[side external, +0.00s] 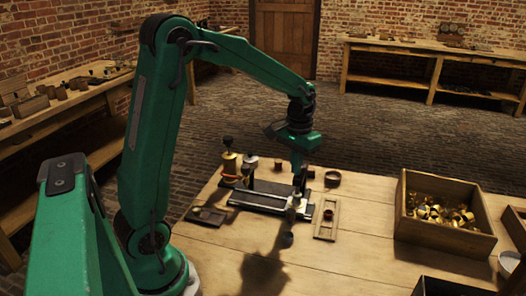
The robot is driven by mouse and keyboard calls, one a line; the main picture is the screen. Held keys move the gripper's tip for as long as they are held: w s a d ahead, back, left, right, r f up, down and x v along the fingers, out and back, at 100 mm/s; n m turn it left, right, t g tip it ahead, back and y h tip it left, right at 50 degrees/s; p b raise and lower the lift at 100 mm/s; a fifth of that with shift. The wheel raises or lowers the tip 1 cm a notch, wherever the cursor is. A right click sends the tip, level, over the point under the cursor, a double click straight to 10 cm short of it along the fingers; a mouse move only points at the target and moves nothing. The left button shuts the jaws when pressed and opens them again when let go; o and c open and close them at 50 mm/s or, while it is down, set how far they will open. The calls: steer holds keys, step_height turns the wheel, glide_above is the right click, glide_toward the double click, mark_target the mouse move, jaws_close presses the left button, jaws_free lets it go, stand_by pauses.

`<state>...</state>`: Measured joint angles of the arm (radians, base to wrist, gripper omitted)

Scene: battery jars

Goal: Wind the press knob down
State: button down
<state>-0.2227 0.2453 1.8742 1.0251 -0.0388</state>
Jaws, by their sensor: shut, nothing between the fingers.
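A dark knob (228,141) tops a brass-coloured upright (229,163) with an orange ring at the back left of the table; it looks like the press knob, but it is too small to be sure. A dark flat rail (262,197) lies to its right. My gripper (297,188) points down at the rail's right end, right of the knob and apart from it. Its fingers are shut and empty. A pale upright piece (294,206) shows just below the fingertips; I cannot tell whether they touch it. My gripper partly hides the rail's right end.
A wooden tray (327,228) with a small red-topped piece lies right of my gripper. A small dark tray (206,216) is at the left. A wooden crate (405,212) of brass parts stands at the right. The front middle of the table (345,270) is clear.

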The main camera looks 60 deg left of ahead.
steer(key=shift+s+a, duration=0.25)
steer(key=shift+a, duration=0.7)
steer(key=shift+s, duration=0.4)
stand_by(0.3)
step_height(320, 180, up, 6)
stand_by(0.8)
steer(key=shift+d+r, duration=0.1)
